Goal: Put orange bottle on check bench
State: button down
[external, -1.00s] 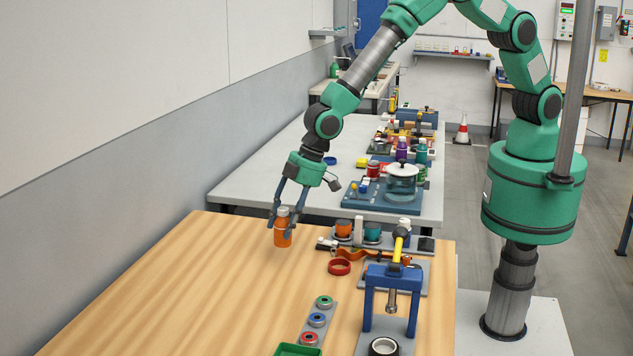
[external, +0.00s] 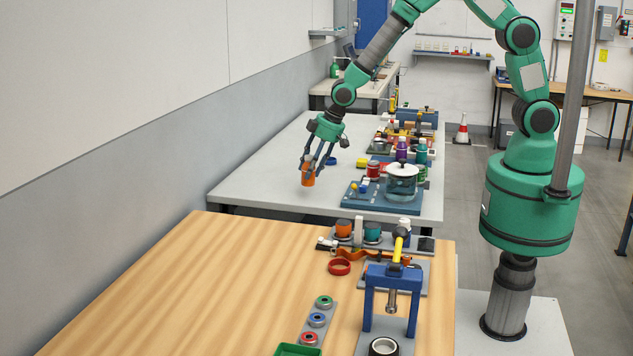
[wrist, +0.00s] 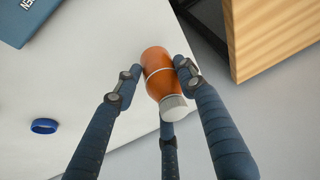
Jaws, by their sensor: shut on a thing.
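Which bench is the check bench is not labelled in view. In the wrist view the bottle (wrist: 156,74) sits between the dark fingers of my gripper (wrist: 152,80), tilted in the picture with its cap toward the camera. The pale bench top (wrist: 85,75) lies below it, and the bench edge runs close by. Whether the bottle touches the bench top cannot be told.
A blue ring (external: 332,161) lies near the bottle; it also shows in the wrist view (wrist: 44,126). A blue board (external: 360,199) with a lidded glass pot (external: 401,184) stands to the right. The left of the grey-white bench (external: 255,180) is clear. The wooden bench (external: 220,290) is nearer.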

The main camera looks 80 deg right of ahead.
jog(key=s+d+m+b, duration=0.1)
jog(key=s+d, duration=0.3)
jog(key=d, duration=0.8)
jog(key=shift+d+f+m+h, duration=0.2)
jog(key=shift+d+m+h, duration=0.15)
jog(key=shift+m, duration=0.15)
jog(key=s+d+r+m+h+p, duration=0.1)
jog(key=s+d+m, duration=0.2)
jog(key=s+d, duration=0.4)
jog(key=s+d+r+m+g+h+p, duration=0.1)
jog(key=s+d+m, duration=0.3)
jog(key=d, duration=2.2)
jog(key=s+r, duration=0.1)
jog(key=s, duration=0.3)
jog(key=shift+r, duration=0.2)
jog(key=shift+f, duration=0.15)
jog(key=shift+f+b, duration=1.95)
jog(key=shift+f, duration=1.3)
